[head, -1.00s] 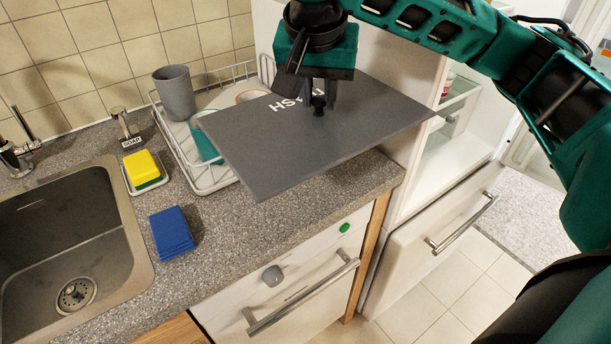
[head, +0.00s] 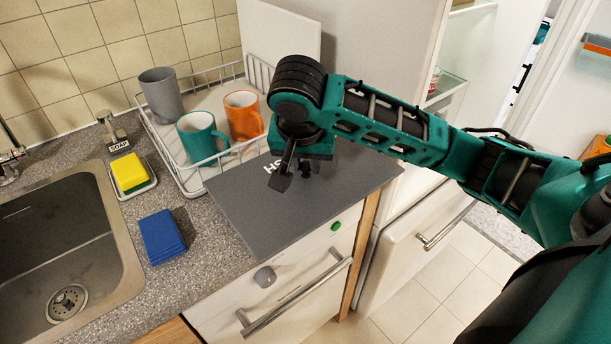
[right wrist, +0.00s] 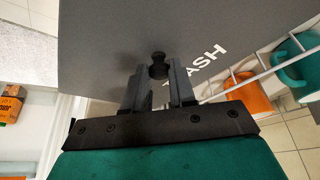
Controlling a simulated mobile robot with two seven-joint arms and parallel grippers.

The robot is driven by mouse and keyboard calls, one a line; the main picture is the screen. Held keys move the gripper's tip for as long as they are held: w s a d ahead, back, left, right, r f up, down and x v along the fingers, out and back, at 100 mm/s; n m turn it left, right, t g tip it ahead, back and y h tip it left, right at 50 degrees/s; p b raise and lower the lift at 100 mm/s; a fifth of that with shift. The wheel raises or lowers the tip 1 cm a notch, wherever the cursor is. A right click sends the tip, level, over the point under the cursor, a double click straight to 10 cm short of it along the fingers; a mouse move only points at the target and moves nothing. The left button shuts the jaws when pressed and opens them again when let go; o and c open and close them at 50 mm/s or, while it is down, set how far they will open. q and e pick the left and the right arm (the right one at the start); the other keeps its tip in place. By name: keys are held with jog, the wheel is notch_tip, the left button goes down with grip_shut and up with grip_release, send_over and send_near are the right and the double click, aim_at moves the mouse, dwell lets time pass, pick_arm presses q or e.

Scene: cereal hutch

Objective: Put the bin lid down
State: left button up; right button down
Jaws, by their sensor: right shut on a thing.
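The bin lid (head: 245,205) is a flat grey rectangular panel with white lettering, which reads partly as "TRASH" in the right wrist view (right wrist: 105,40). It lies roughly level over the right end of the counter, in front of the dish rack. I cannot tell whether it touches the counter. My right gripper (head: 303,168) is above the lid and shut on its small black knob (right wrist: 158,66). The gripper's body hides part of the lettering in the head view. My left gripper is not in view.
The wire dish rack (head: 190,190) holds a grey cup (head: 160,95), a teal mug (head: 200,138) and an orange mug (head: 243,117). A yellow sponge (head: 129,172), a blue cloth (head: 162,237) and the sink (head: 75,250) are left. An open fridge (head: 455,60) stands right.

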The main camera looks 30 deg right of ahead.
aim_at(305, 178)
jog(key=shift+f, duration=2.05)
jog(key=shift+f, duration=0.15)
jog(key=c, duration=0.9)
grip_release()
jog(key=v, duration=1)
jog(key=shift+w, duration=0.15)
jog(key=shift+v, duration=1.15)
